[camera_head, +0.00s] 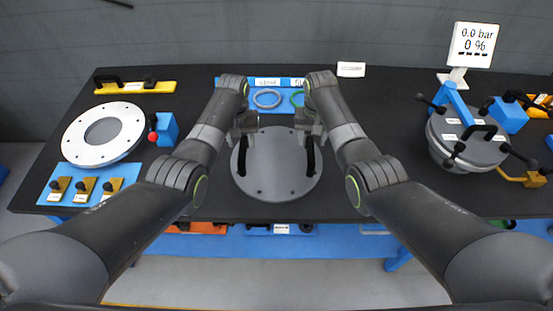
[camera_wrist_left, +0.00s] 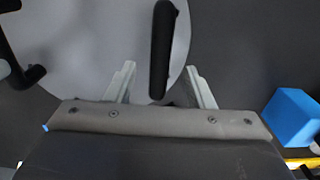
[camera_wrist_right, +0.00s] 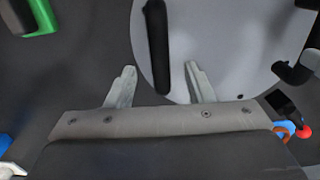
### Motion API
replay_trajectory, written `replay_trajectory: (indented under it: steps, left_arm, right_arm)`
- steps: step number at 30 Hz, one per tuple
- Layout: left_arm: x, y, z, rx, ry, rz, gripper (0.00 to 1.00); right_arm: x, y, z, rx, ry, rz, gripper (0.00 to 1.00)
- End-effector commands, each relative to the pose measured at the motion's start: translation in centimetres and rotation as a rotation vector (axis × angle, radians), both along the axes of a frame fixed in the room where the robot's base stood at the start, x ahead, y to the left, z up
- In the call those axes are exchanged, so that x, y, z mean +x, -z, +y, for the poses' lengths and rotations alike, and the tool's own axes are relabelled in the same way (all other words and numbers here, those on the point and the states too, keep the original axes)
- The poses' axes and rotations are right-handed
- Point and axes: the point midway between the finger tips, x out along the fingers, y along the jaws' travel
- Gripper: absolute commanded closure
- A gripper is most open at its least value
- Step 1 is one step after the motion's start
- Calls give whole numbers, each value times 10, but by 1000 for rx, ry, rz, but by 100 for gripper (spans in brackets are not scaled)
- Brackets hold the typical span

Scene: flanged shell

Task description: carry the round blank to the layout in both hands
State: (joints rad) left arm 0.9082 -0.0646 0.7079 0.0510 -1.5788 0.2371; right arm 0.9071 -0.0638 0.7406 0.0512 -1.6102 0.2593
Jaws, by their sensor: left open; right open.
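The round blank (camera_head: 276,178) is a grey disc with two upright black bar handles. It lies on the dark table in the middle of the head view. My left gripper (camera_head: 246,124) is open above its left handle (camera_head: 242,156). In the left wrist view that handle (camera_wrist_left: 163,40) runs between the spread fingers (camera_wrist_left: 160,72), with gaps on both sides. My right gripper (camera_head: 307,126) is open above the right handle (camera_head: 310,157). In the right wrist view this handle (camera_wrist_right: 157,40) lies between the spread fingers (camera_wrist_right: 161,72). I cannot tell which item is the layout.
A pale flanged ring (camera_head: 75,140) lies at the left, near a blue block (camera_head: 167,127) and a blue plate with knobs (camera_head: 112,172). A blue panel with rings (camera_head: 282,103) is behind the blank. A clamped grey vessel (camera_head: 475,147) and gauge display (camera_head: 473,44) stand at right.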

Motion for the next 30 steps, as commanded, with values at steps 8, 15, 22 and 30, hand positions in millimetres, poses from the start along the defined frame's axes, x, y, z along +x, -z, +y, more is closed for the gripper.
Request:
replay_trajectory:
  steps: [8,15,22,30]
  left_arm:
    - [-1,37,0,2,0,3,52]
    - [1,50,-1,1,2,1,52]
    - [0,60,0,0,1,1,52]
    - [0,63,0,0,0,0,52]
  right_arm:
    - [-1,37,0,-1,-1,3,52]
    - [1,50,1,-1,-2,2,52]
    - [0,60,0,0,-1,0,52]
    - [0,63,0,0,-1,-1,52]
